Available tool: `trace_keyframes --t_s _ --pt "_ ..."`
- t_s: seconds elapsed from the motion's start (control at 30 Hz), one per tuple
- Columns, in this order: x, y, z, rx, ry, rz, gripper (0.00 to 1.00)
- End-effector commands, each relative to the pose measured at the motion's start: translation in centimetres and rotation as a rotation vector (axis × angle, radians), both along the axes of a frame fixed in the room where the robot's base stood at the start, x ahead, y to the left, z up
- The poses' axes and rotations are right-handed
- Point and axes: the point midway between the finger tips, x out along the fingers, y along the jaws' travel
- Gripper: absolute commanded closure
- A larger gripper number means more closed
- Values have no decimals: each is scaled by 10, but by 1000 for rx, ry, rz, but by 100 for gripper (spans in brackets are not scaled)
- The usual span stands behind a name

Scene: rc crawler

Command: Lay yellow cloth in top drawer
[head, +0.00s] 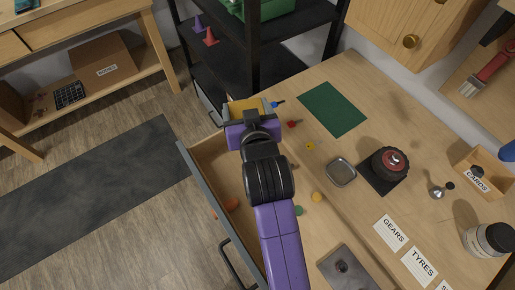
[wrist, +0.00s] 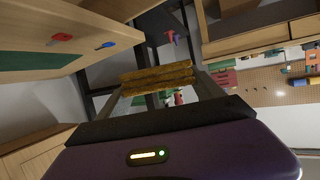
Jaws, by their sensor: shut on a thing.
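The yellow cloth (head: 248,106) is folded into a small layered block. It also shows in the wrist view (wrist: 158,77), held between the two fingers. My gripper (head: 250,117) is shut on it, at the far end of the open drawer (head: 186,158); the exact height above the drawer is hard to tell. The drawer is pulled out from the workbench, with a wooden inside and a grey front with a dark handle. Orange pieces (head: 231,204) lie in it. My arm hides much of the drawer's right side.
The workbench top (head: 345,85) right of my arm carries a green mat (head: 332,109), a metal dish (head: 341,172), a red-and-black wheel (head: 389,162) and small screwdrivers (head: 293,123). A black shelf (head: 285,40) stands beyond the gripper. Floor is clear to the left.

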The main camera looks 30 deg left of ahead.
Motion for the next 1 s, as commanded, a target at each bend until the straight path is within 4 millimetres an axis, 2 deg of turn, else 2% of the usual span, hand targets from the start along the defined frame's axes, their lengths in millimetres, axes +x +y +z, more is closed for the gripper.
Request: trace_keyframes --t_s 0.03,0.2,0.5,0.77,1.0 --pt "-1 -1 -16 -5 5 0 62" --pt "-1 -1 -58 -5 5 0 62" --pt "-1 0 -122 -3 3 0 62" --pt "0 -1 -144 -2 2 -1 62" --pt "0 0 -174 -2 1 -1 62"
